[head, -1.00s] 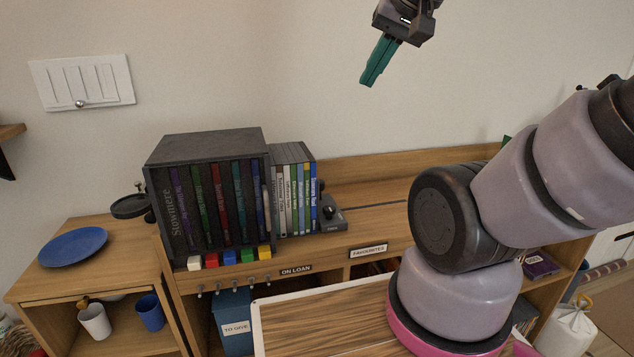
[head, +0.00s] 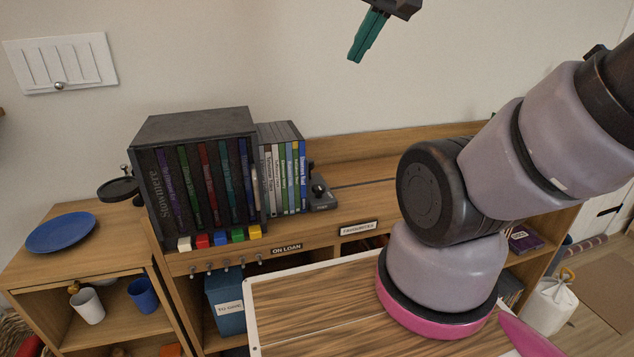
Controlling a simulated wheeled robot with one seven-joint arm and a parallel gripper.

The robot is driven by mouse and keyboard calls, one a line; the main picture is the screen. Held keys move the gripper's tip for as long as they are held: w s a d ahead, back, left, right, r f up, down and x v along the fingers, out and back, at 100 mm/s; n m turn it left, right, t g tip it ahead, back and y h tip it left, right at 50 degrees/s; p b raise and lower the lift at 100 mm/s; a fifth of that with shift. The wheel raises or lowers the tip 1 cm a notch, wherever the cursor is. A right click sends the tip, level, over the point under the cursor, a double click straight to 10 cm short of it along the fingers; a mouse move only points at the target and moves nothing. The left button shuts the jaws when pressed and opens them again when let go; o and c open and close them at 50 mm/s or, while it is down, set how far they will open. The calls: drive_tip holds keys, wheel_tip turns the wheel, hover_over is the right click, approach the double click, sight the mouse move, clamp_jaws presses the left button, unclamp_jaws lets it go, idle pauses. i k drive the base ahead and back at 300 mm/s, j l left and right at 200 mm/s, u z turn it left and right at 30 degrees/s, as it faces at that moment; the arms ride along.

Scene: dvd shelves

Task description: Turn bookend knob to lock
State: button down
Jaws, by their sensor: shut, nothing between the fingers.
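The bookend (head: 325,205) is a grey block at the right end of the DVD row on the shelf top. Its small dark knob (head: 318,187) stands on top; its turn position is too small to tell. The DVDs (head: 284,175) stand upright between the black case and the bookend. My gripper (head: 354,58), with green fingers, is in the air against the wall, high above the bookend and a little to its right. The fingers are together with nothing between them, apart from the knob.
A black case (head: 190,130) of discs stands left of the DVDs, with coloured blocks (head: 220,237) before it. The shelf top right of the bookend is clear. A blue plate (head: 61,232) lies at left. A wood-patterned board (head: 320,300) is in front.

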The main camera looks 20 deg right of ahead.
sight(318, 189)
drive_tip(key=k+j, duration=0.2)
drive_tip(key=j, duration=0.15)
drive_tip(key=k+j, duration=0.2)
drive_tip(key=j, duration=0.15)
drive_tip(key=k+j, duration=0.2)
drive_tip(key=j+z, duration=0.05)
drive_tip(key=j, duration=0.1)
